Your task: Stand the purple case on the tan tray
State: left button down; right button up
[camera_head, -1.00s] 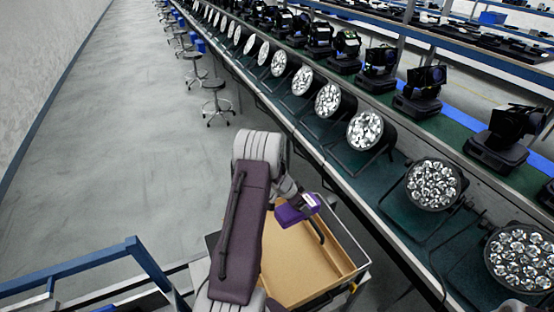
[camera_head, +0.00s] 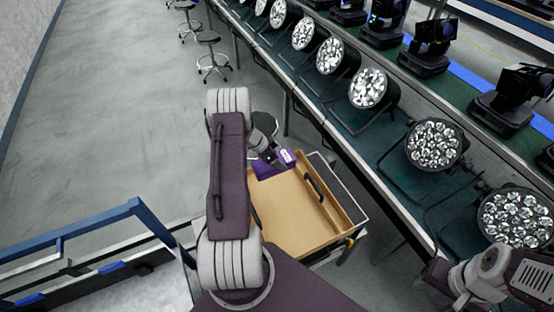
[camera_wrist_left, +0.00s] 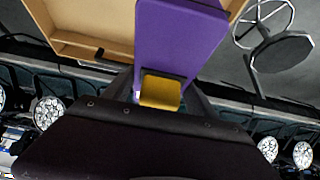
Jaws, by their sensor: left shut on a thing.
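The purple case (camera_head: 268,168), with a small white label, is at the far left corner of the tan tray (camera_head: 290,225) in the head view. My left gripper (camera_head: 271,157) is shut on it from above. In the left wrist view the case (camera_wrist_left: 180,35) fills the upper middle between my fingers, with a yellow patch near the grip. The tan tray (camera_wrist_left: 95,20) shows behind it at upper left. I cannot tell whether the case touches the tray. My right gripper (camera_head: 440,270) is at the lower right, small and dark; its fingers are not clear.
The tray has raised sides and a dark handle (camera_head: 314,187), and sits on a cart beside a long green bench (camera_head: 395,165). Several round lamps (camera_head: 434,145) line the bench. A stool (camera_head: 209,50) stands beyond. A blue rail (camera_head: 70,232) is at left; the left floor is clear.

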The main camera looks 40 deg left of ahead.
pick_arm(q)
notch_tip(320, 180, down, 13)
jog(key=b, duration=1.4)
jog(key=shift+d+r, duration=0.1)
jog(key=shift+r, duration=0.1)
jog(key=shift+f, duration=0.35)
jog(key=shift+f+b, duration=0.4)
jog(key=shift+f, duration=0.2)
jog(key=shift+f, duration=0.5)
jog(key=shift+c, duration=0.9)
grip_release()
